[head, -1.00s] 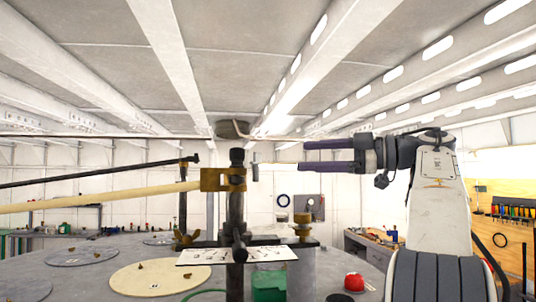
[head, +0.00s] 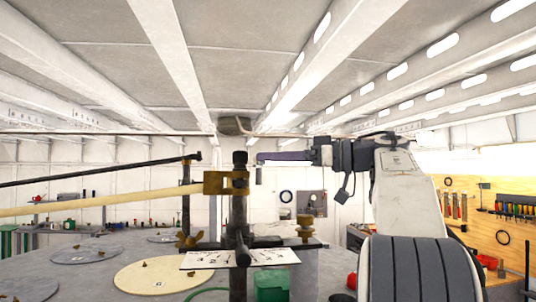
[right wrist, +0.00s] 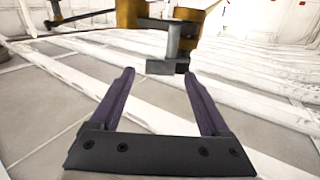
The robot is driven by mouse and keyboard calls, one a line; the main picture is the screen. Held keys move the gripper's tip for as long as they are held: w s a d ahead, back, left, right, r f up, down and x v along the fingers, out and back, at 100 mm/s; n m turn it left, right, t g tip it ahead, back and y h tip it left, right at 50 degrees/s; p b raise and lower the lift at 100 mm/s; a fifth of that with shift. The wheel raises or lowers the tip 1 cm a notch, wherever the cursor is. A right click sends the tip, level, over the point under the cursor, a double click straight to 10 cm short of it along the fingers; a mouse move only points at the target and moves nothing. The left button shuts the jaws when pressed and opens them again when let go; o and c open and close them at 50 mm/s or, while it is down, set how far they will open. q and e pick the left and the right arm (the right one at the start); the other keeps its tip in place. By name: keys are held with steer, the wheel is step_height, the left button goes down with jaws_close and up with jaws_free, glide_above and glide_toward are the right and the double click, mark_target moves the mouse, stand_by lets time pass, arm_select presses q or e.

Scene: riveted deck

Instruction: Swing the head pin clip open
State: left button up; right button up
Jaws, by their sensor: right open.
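A brass clamp block (head: 226,182) sits around a dark upright post (head: 239,215) and holds the end of a cream rod (head: 100,199). A small grey tab (head: 259,175), which looks like the head pin clip, stands just right of the post. It shows in the right wrist view as a T-shaped grey piece (right wrist: 171,50) beside the brass block (right wrist: 150,14). My right gripper (head: 265,156) is level beside the post top, its purple fingers open and empty. In the right wrist view the clip lies beyond the gap between the fingertips (right wrist: 158,78), apart from both. My left gripper is not in view.
A dark bar (head: 100,174) runs above the cream rod from the left. A white card (head: 240,258), a green box (head: 271,284) and a brass knob (head: 305,227) are below the gripper. The round deck (head: 90,280) carries several discs.

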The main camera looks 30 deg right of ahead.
steer(key=shift+x, duration=1.05)
steer(key=shift+c, duration=0.3)
jaws_close()
steer(key=n+g+y, duration=0.2)
steer(key=g+y, duration=0.1)
steer(key=shift+w+d+r+n, duration=0.1)
steer(key=shift+w+n, duration=0.15)
steer(key=shift+n, duration=0.15)
steer(key=shift+o, duration=0.3)
jaws_free()
